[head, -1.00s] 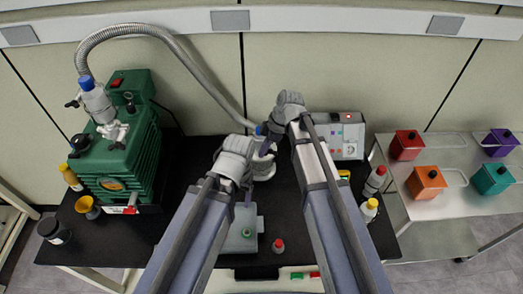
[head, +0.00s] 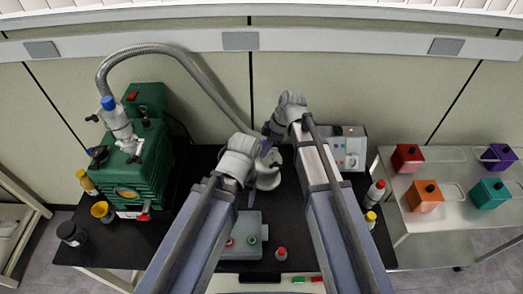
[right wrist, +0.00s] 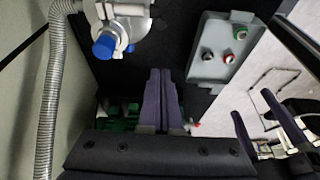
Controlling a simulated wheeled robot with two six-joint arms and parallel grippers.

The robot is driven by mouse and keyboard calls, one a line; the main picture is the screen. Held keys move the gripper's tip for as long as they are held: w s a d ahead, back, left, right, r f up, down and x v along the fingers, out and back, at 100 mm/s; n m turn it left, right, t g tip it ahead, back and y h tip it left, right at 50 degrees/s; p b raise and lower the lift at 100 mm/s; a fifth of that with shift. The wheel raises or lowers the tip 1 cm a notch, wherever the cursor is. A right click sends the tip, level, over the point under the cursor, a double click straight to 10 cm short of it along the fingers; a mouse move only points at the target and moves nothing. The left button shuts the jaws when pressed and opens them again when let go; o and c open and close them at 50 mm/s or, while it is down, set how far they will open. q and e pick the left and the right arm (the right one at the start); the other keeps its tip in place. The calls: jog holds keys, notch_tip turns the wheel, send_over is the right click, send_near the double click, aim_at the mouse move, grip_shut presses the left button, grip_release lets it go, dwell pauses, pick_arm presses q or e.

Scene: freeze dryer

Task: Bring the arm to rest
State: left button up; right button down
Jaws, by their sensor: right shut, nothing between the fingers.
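My right gripper (head: 267,149) is at the end of the right arm, over the middle of the black bench. In the right wrist view its two purple fingers (right wrist: 160,100) are together with nothing between them. They point at the dark bench, between the blue-capped metal fitting (right wrist: 106,45) and the grey tray (right wrist: 205,68), apart from both. My left gripper (head: 251,194) is mostly hidden by its own wrist, above the back of the grey tray (head: 262,224); its opening does not show clearly.
A green pump (head: 150,177) with a metal hose (head: 175,55) stands left. A white instrument box (head: 350,150) is at the back right. Bottles stand at the bench's right edge. A metal cart (head: 440,225) with several coloured containers is farther right. The two arms run close together.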

pick_arm(q)
notch_tip(320, 180, up, 2)
jog(key=shift+r+p, duration=0.15)
jog(key=shift+p, duration=0.5)
pick_arm(e)
jog(key=shift+v, duration=1.25)
jog(key=shift+f, duration=0.1)
pick_arm(q)
notch_tip(320, 180, down, 10)
jog(key=b, duration=0.9)
jog(key=shift+b, duration=0.4)
pick_arm(e)
jog(key=s+d+f+m+h, duration=0.1)
jog(key=s+f+m+h, duration=0.1)
jog(key=s+f+m, duration=0.3)
jog(key=s+d+f+m+h, duration=0.2)
jog(key=s+f+m, duration=0.3)
jog(key=s+m, duration=0.3)
jog(key=s+h, duration=0.1)
jog(key=s, duration=0.3)
jog(key=shift+d+f+m, duration=0.2)
jog(key=shift+f+m, duration=0.2)
pick_arm(q)
jog(key=shift+r, duration=0.1)
pick_arm(e)
jog(key=shift+s+g, duration=0.15)
jog(key=shift+g, duration=0.15)
